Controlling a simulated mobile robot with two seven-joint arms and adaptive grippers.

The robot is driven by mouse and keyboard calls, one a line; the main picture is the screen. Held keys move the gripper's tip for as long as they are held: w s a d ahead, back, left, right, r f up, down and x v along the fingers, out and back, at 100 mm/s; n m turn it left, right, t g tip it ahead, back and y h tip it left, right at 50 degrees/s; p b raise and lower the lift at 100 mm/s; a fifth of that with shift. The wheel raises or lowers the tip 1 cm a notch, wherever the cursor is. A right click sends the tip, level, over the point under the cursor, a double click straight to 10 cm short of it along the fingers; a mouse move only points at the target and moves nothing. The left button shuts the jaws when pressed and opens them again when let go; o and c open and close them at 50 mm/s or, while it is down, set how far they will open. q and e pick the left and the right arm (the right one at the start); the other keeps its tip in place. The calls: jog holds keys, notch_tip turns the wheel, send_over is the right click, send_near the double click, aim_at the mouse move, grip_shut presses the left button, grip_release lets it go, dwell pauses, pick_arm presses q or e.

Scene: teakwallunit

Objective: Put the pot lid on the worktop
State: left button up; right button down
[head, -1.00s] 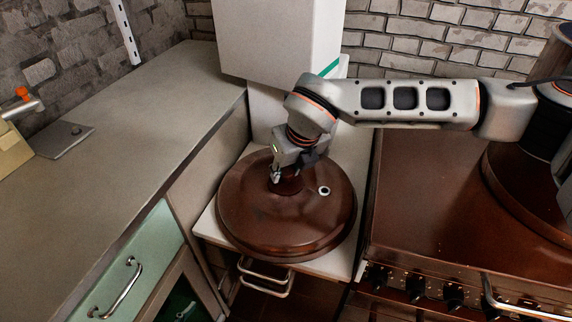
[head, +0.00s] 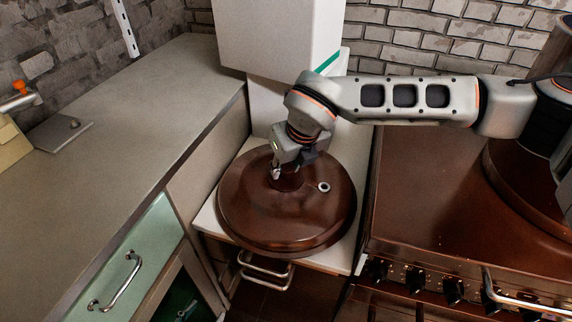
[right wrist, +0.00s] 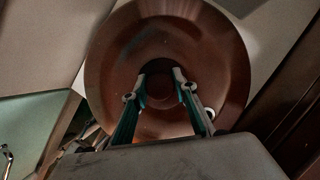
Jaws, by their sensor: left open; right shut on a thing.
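The pot lid (head: 270,225) is a large, round, reddish-brown disc with a knob in its middle and a small round fitting near the right. It lies level over the pale worktop section (head: 335,262) between the left counter and the cooker. I cannot tell whether it touches the surface. My right gripper (head: 277,175) reaches in from the right and is shut on the lid's knob. The right wrist view shows its two fingers (right wrist: 160,82) on either side of the knob, with the lid (right wrist: 215,60) around them. My left gripper is not in view.
The long grey counter (head: 120,120) at left is mostly clear, with a flat metal plate (head: 60,132) on it. A white upright block (head: 280,40) stands behind the lid. The brown cooker (head: 430,200) is at right, with a big brown pot (head: 515,185) on top.

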jog(key=c, duration=1.5)
grip_release()
jog(key=shift+f, duration=0.1)
